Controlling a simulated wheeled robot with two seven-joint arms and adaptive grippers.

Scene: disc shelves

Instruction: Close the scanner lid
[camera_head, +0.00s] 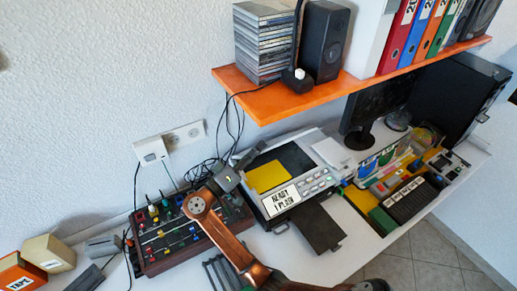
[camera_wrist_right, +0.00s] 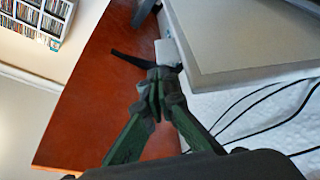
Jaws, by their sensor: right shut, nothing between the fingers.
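The scanner (camera_head: 312,186) stands on the desk under the orange shelf, with a lit display and rows of buttons on its front. A yellow sheet (camera_head: 267,177) lies on its dark top. A thin pale edge runs along its back; I cannot tell the lid's angle from it. My right gripper (camera_head: 256,152) is at the scanner's back left corner, shut and empty. In the right wrist view, the shut fingertips (camera_wrist_right: 160,78) are close to a pale grey slab (camera_wrist_right: 245,38), probably the scanner's lid; contact is unclear. My left gripper is not in view.
The orange shelf (camera_head: 290,100) overhangs the scanner and bears a CD stack (camera_head: 265,45) and a speaker (camera_head: 323,42). Black cables (camera_head: 232,125) hang by the wall. A mixer (camera_head: 165,240) stands left, a dark tray (camera_head: 319,228) in front, and a colourful organizer (camera_head: 385,165) right.

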